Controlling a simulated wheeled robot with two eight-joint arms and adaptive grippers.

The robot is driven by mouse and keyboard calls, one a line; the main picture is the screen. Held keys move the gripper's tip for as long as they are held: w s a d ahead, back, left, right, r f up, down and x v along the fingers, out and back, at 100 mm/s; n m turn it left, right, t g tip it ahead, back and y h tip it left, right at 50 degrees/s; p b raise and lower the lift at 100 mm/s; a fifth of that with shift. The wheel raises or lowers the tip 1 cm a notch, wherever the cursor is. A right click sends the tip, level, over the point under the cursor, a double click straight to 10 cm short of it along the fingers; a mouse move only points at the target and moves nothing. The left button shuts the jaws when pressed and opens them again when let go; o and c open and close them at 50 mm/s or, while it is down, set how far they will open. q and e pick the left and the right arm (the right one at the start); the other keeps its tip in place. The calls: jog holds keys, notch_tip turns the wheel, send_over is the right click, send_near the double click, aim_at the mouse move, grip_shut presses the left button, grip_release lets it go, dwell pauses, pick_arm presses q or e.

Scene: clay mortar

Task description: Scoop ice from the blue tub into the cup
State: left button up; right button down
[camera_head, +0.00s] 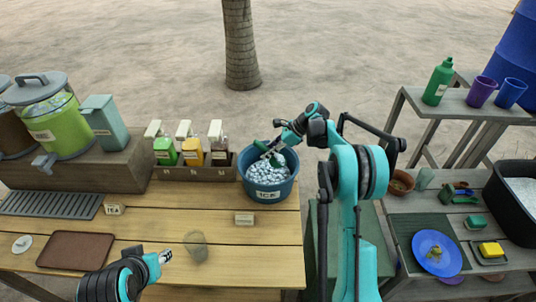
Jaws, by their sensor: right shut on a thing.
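The blue tub (268,190), labelled ICE, stands at the right end of the wooden counter and is full of pale ice (268,173). My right gripper (279,138) is over the tub's far right rim, shut on a green scoop (264,149). The scoop's head is at the ice; I cannot tell how much ice is in it. A clear cup (195,247) stands upright near the counter's front and looks empty. My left gripper (164,257) is just left of the cup, apart from it; its jaw opening is too small to read.
A rack of labelled bottles (195,173) stands left of the tub. A small sign (244,218) lies between tub and cup. A brown tray (75,250) and drink dispensers (62,125) are at the left. A side table at the right holds a blue plate (436,245).

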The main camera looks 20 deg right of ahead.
aim_at(257, 141)
notch_tip(257, 141, up, 2)
jog(key=shift+r+p, duration=0.2)
jog(key=shift+p, duration=0.35)
jog(key=a+r+h+p, duration=0.1)
jog(key=p, duration=0.1)
jog(key=a+r+g+h+p, duration=0.1)
jog(key=h+p, duration=0.1)
jog(key=w+r+h+p, duration=0.1)
jog(key=r+p, duration=0.1)
jog(key=shift+a+g+h, duration=0.4)
jog(key=shift+w+a+r+g+h+p, duration=0.25)
jog(key=shift+a+r+h+p, duration=0.35)
jog(key=shift+h, duration=0.3)
jog(key=shift+s+d+f, duration=0.1)
jog(key=shift+d, duration=0.05)
